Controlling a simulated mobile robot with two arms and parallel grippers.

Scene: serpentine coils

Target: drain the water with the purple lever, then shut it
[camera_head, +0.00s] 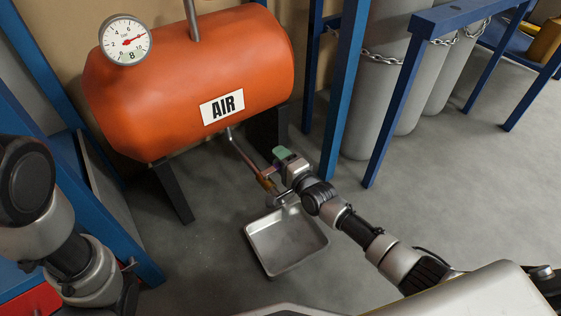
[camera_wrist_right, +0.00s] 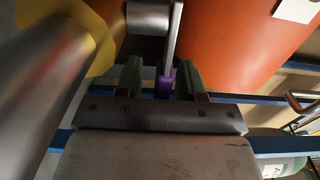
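The orange air tank (camera_head: 190,85) carries a drain pipe (camera_head: 243,154) below it, ending in a brass-coloured valve (camera_head: 267,183). The purple lever (camera_wrist_right: 165,86) stands between the green fingers of my right gripper (camera_wrist_right: 160,82) in the right wrist view. The fingers are apart, with a gap visible at the lever's left side. In the head view my right gripper (camera_head: 281,164) is at the valve and hides most of the lever. A metal drain tray (camera_head: 257,259) lies on the floor below the valve. No water stream can be made out. My left gripper is out of view.
A round gauge (camera_head: 125,40) with a red needle sits on the tank. A blue frame post (camera_head: 345,90) and grey cylinders (camera_head: 375,85) with a chain stand to the right. Black tank legs (camera_head: 174,192) flank the pipe.

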